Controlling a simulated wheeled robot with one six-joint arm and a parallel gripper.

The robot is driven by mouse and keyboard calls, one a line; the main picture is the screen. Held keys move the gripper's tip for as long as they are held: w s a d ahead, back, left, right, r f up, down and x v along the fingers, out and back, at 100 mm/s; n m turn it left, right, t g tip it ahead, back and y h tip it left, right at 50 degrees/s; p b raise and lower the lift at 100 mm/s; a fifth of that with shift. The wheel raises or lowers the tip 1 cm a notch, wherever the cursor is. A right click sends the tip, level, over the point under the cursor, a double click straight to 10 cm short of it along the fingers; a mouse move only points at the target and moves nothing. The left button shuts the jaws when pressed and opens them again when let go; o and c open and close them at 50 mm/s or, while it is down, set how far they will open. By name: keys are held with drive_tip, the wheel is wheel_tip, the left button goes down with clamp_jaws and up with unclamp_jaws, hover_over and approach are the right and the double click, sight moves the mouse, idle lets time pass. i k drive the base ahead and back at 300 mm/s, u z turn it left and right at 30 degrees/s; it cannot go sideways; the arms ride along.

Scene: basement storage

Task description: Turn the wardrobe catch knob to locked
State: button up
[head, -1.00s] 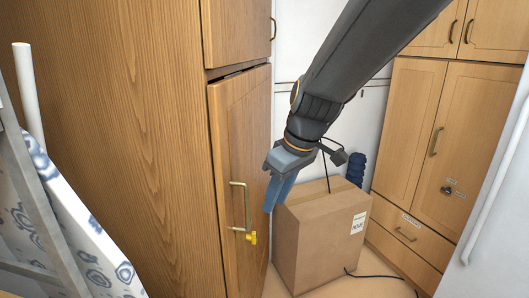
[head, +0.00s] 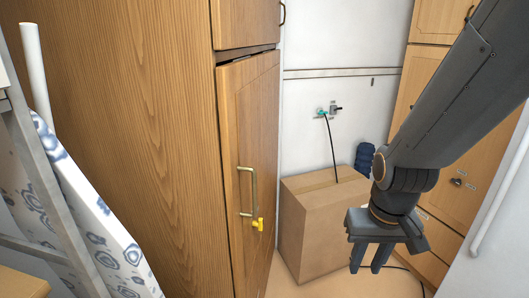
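A dark catch knob (head: 457,182) sits on the door of the tall wooden wardrobe (head: 413,80) at the right in the head view. Two small pale labels are beside the knob, too small to read. My arm hides part of the wardrobe doors, and the knob shows just right of the arm. My gripper (head: 369,270) points down, lower left of the knob and apart from it. Its two fingers are spread with an empty gap between them.
A cardboard box (head: 308,228) stands left of my gripper, with a dark blue item (head: 364,157) behind it. A brown cabinet (head: 150,150) with a yellow piece (head: 258,224) by its handle fills the left. A white pipe (head: 497,190) runs at the right.

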sight(259, 223)
drive_tip(key=u, duration=0.7)
drive_tip(key=k, duration=0.5)
drive_tip(key=z, duration=0.45)
drive_tip(key=i, duration=0.7)
drive_tip(key=u, duration=0.6)
